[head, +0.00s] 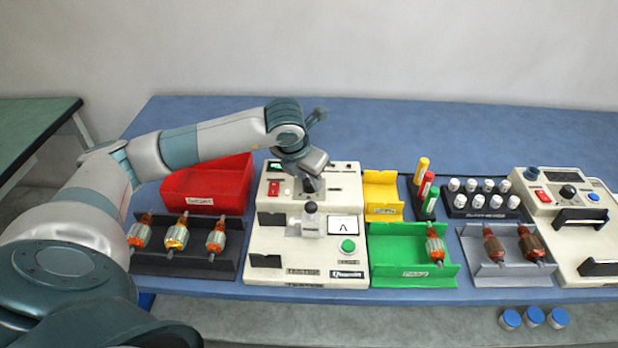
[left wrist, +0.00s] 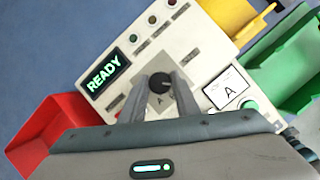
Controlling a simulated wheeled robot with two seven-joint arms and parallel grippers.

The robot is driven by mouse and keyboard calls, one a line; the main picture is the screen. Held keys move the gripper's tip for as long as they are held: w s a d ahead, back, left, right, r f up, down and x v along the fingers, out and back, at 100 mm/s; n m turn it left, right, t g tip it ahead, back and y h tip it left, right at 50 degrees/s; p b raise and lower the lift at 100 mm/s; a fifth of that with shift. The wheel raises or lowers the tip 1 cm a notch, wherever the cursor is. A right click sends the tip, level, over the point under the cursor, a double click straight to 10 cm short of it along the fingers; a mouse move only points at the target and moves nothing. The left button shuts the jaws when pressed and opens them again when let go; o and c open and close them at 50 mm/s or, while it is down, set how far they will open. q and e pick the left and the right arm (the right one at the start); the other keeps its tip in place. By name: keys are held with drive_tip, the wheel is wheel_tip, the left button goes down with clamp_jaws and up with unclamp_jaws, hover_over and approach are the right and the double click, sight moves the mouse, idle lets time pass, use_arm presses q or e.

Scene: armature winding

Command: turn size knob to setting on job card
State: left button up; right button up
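The size knob (left wrist: 160,83) is a black round knob on the cream tester panel, with a letter A printed just below it in the left wrist view. The job card (left wrist: 229,88) is white and reads A; it also shows in the head view (head: 343,226). My left gripper (left wrist: 160,77) is over the panel, its two grey fingers spread on either side of the knob, with small gaps. Whether they touch it is unclear. In the head view my left gripper (head: 312,188) hides the knob. My right gripper is not in view.
The cream tester (head: 260,240) has a lit READY display (left wrist: 104,73) and a green button (head: 348,245). A red bin (head: 205,188) stands left, yellow (head: 382,190) and green (head: 395,240) bins right. Armatures lie in a dark rack (head: 165,262). The table's back is clear.

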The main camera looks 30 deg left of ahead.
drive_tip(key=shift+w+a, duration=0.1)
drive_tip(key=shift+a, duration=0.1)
